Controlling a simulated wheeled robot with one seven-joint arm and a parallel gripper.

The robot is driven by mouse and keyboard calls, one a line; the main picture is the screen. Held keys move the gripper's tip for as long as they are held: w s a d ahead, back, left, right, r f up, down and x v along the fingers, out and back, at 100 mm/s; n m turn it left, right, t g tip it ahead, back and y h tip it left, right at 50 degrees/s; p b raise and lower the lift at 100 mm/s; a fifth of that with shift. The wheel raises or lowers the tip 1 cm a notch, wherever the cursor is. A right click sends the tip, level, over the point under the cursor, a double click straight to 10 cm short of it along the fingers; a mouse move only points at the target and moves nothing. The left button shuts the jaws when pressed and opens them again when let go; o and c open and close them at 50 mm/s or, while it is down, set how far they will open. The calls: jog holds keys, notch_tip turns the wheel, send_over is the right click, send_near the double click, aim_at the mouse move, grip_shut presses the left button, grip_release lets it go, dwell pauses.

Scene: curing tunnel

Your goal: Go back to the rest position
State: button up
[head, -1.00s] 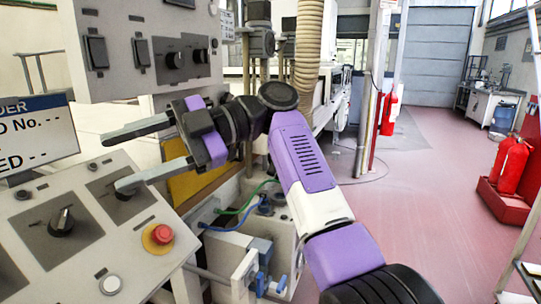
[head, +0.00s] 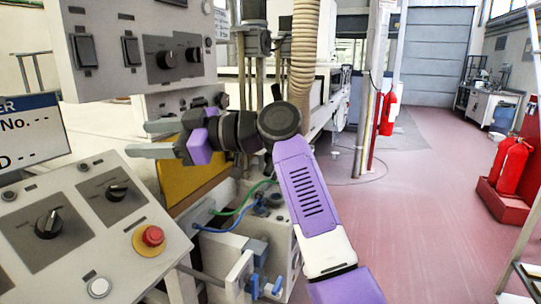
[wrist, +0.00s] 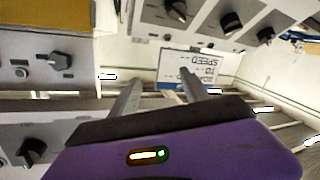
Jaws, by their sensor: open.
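My gripper (head: 150,139) is in the head view, left of centre, on my purple and black arm. It is open, its two grey fingers apart and pointing left with nothing between them. It hangs in the air between the upper control panel and the lower sloped panel, clear of both as far as I can tell.
The lower panel (head: 30,205) has black knobs and a red button (head: 153,236). The upper panel (head: 185,85) has switches and knobs. A beige hose (head: 303,50) hangs near my arm. Red extinguishers (head: 512,165) stand at right. The red floor (head: 420,210) is open.

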jog(key=w+d+f+m+t+h+b, duration=0.1)
jog(key=d+f+m+t+h, duration=0.1)
jog(key=d+f+m+t, duration=0.45)
jog(key=w+d+f+m+t+h, duration=0.1)
jog(key=w+d+f+m+t, duration=0.15)
jog(key=f, duration=0.65)
jog(key=w+d+f+m+t+h+b, duration=0.1)
jog(key=d+f+m+t+h, duration=0.15)
jog(key=d+f+m, duration=0.45)
jog(key=s+d+f+m+t+h+b, duration=0.2)
jog(key=s+d+f+m+t+h, duration=0.3)
jog(key=s+d+f, duration=0.95)
jog(key=s+d+f+g+h+b, duration=0.1)
jog(key=s+d+f+h+b, duration=0.2)
jog(key=s, duration=1)
jog(key=s+d+f+g+h, duration=0.1)
jog(key=s+d+f, duration=0.3)
jog(key=s, duration=0.8)
jog(key=s+d+f+g+h+b, duration=0.25)
jog(key=s+d, duration=0.25)
jog(key=s, duration=0.8)
notch_tip(320, 180, up, 17)
jog(key=t+p, duration=0.1)
jog(key=p, duration=1.6)
jog(key=shift+a+f, duration=0.1)
jog(key=shift+f, duration=0.05)
